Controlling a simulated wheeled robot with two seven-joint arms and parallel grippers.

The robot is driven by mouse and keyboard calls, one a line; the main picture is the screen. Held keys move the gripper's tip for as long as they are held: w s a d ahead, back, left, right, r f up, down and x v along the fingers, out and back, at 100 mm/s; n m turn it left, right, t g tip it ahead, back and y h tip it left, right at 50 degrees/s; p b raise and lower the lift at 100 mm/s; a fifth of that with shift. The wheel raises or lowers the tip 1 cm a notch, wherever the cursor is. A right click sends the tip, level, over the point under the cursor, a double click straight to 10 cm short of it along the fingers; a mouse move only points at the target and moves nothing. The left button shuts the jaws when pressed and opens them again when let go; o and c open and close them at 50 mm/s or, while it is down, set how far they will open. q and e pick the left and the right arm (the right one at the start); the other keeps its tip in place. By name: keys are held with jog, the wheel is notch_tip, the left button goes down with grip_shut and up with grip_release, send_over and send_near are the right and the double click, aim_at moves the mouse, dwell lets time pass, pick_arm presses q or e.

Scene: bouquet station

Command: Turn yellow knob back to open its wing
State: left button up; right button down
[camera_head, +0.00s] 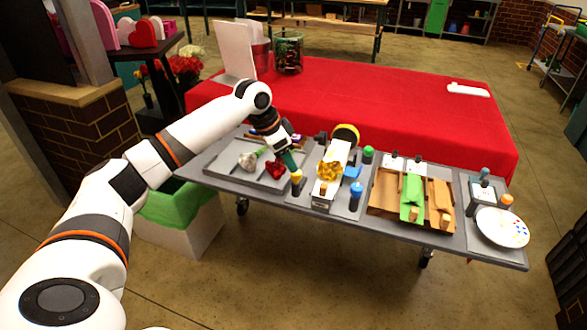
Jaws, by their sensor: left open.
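A small post with a yellow top, which looks like the yellow knob (297,175), stands upright at the left front of a white device (328,181) on the grey work table. The device has a yellow bundle on top. I cannot make out a separate wing or its position. My left gripper (288,157) reaches in from the left and points down, just above and slightly left of the yellow knob. It is open; its fingertips are small and partly hidden, and I cannot tell whether they touch the knob. My right gripper is out of view.
A green-topped post (368,155) and a blue-topped post (356,192) stand right of the device. A tray with flowers (234,174) lies left. A wooden holder with green wrap (411,198) and a white plate (503,228) are further right. A red-covered table (400,105) stands behind.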

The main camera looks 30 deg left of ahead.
aim_at(297, 174)
pick_arm(q)
jog(key=x, duration=0.5)
jog(key=shift+f, duration=0.1)
jog(key=c, duration=1)
jog(key=shift+o, duration=0.2)
jog(key=shift+r+p, duration=0.2)
jog(key=shift+p, duration=0.45)
jog(key=n+y+p, duration=0.1)
jog(key=n+p, duration=0.2)
jog(key=p, duration=0.2)
jog(key=n+y+p, duration=0.1)
jog(key=n+p, duration=0.3)
jog(key=p, duration=0.1)
jog(key=d+n+y+p, duration=0.1)
jog(key=n+y+p, duration=0.1)
jog(key=n+p, duration=0.2)
jog(key=shift+r+t+p, duration=0.1)
jog(key=shift+t+p, duration=0.2)
jog(key=shift+p, duration=0.7)
jog(key=n+y+p, duration=0.1)
jog(key=n+p, duration=0.1)
jog(key=n, duration=0.1)
jog(key=shift+w+n+g, duration=0.1)
jog(key=shift+n+g, duration=0.2)
jog(key=shift+g, duration=0.1)
jog(key=shift+w+n+g+y+p, duration=0.1)
jog(key=shift+n+g+y+p, duration=0.5)
jog(key=shift+n, duration=1.3)
